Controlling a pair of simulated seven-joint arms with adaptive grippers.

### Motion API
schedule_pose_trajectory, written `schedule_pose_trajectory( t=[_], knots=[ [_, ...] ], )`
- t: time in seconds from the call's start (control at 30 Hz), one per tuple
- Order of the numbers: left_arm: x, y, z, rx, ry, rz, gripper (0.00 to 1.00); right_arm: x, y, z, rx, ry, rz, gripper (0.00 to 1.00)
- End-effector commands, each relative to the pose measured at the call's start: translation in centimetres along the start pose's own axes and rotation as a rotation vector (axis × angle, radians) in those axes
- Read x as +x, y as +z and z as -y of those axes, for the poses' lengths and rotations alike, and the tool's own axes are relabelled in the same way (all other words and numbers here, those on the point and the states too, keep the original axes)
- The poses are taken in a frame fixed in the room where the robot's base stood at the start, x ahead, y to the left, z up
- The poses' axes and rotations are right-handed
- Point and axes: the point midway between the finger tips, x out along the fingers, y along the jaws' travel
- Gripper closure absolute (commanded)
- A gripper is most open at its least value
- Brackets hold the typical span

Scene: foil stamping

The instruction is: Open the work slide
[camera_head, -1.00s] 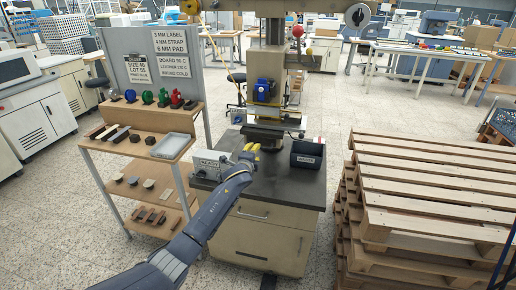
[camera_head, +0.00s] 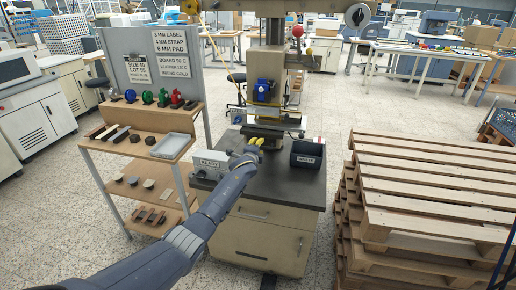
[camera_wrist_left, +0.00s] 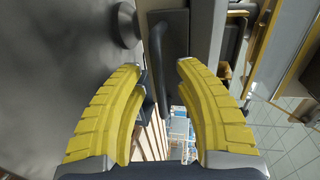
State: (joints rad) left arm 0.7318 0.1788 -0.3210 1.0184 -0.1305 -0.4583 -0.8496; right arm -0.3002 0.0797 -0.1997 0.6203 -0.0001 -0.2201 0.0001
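The stamping press (camera_head: 272,60) stands on a dark-topped cabinet. Its work slide (camera_head: 264,131) looks like a dark plate low under the press head; its front is partly hidden by my left gripper. My left gripper (camera_head: 258,143) is just in front of the slide, its yellow fingers pointing toward the press. In the left wrist view the gripper (camera_wrist_left: 160,68) has its fingers spread apart. A dark bar (camera_wrist_left: 168,55), perhaps the slide's handle, lies ahead and between the fingertips; contact cannot be told. My right gripper is out of view.
A small grey box (camera_head: 209,165) labelled READY sits left of my arm on the dark worktop (camera_head: 275,185). A black bin (camera_head: 307,154) stands to the right. A shelf (camera_head: 150,148) with a grey tray is at left, and stacked wooden pallets (camera_head: 430,200) are at right.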

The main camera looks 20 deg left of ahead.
Motion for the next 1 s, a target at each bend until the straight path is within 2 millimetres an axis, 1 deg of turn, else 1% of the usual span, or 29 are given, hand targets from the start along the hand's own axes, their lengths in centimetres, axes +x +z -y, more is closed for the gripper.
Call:
schedule_pose_trajectory(
  t=[0.23, 0.5, 0.53, 0.9, 1.0],
  knots=[
    [0.0, 0.0, 0.0, 0.0, 0.0, 0.0, 0.67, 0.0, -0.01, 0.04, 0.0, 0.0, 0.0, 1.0],
    [-0.01, 0.01, -0.01, 0.0, 0.0, 0.0, 0.98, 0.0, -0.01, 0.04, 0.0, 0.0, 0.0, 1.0],
    [-0.01, 0.01, -0.01, 0.0, 0.0, 0.0, 1.0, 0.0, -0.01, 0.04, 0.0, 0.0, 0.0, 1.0],
    [-0.01, 0.02, -0.01, 0.0, 0.0, 0.0, 1.0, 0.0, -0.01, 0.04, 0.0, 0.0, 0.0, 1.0],
    [-0.1, -0.34, -0.04, 0.001, 0.0, -0.004, 1.0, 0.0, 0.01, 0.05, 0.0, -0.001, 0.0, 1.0]
  ],
)
